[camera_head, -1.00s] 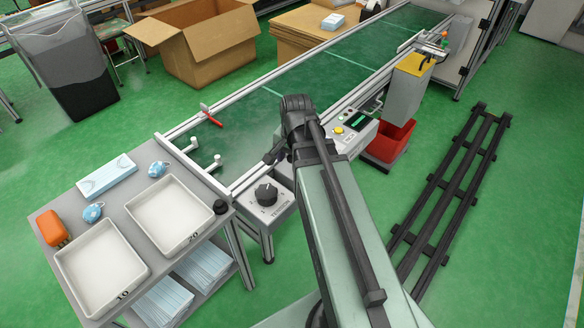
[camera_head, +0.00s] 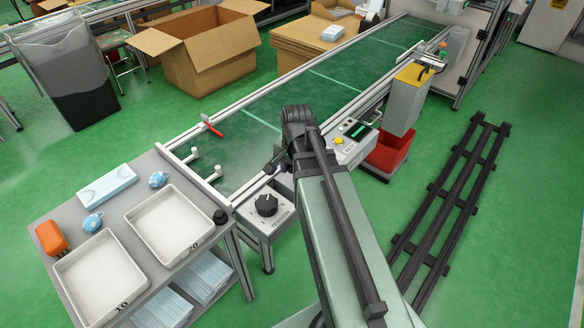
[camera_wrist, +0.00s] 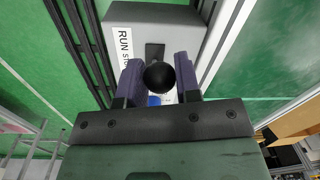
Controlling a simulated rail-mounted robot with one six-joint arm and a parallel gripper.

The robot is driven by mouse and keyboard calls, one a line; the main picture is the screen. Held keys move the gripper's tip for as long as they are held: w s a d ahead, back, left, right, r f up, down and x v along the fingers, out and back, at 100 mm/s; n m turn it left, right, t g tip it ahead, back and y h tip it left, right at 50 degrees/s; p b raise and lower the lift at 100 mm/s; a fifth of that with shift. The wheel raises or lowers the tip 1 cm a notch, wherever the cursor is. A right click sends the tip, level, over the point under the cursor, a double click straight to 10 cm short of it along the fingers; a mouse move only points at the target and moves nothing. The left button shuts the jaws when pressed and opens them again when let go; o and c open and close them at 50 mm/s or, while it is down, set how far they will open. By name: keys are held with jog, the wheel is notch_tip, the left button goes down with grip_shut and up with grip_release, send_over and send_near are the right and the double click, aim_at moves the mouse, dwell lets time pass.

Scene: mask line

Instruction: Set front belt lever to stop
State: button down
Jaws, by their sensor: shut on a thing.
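In the wrist view, the front belt lever ends in a black ball knob (camera_wrist: 160,77). My gripper (camera_wrist: 157,66) is shut on this knob, one finger on each side. The lever comes out of a dark slot in a grey box (camera_wrist: 178,25). A white label (camera_wrist: 124,47) on the box reads RUN, with STOP partly hidden by a finger. A blue patch shows behind the knob. In the head view, my arm hides most of the lever box and my gripper.
A TENSION dial (camera_head: 267,204) stands left of my arm. The table with two white trays (camera_head: 172,226) is at left. The green belt (camera_head: 265,105) runs behind.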

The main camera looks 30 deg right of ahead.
jog(key=shift+w+d+r, duration=0.15)
jog(key=shift+d, duration=0.05)
jog(key=shift+w+d+r+p, duration=0.2)
jog(key=shift+d+p, duration=0.05)
jog(key=shift+d, duration=0.3)
jog(key=shift+w+d+r+p, duration=0.2)
jog(key=shift+d+p, duration=0.05)
jog(key=shift+d, duration=0.3)
jog(key=shift+w+d+r, duration=0.1)
jog(key=shift+w+d, duration=0.1)
jog(key=shift+d, duration=0.45)
jog(key=shift+w+d, duration=0.15)
jog(key=shift+d, duration=0.5)
jog(key=c, duration=0.8)
grip_release()
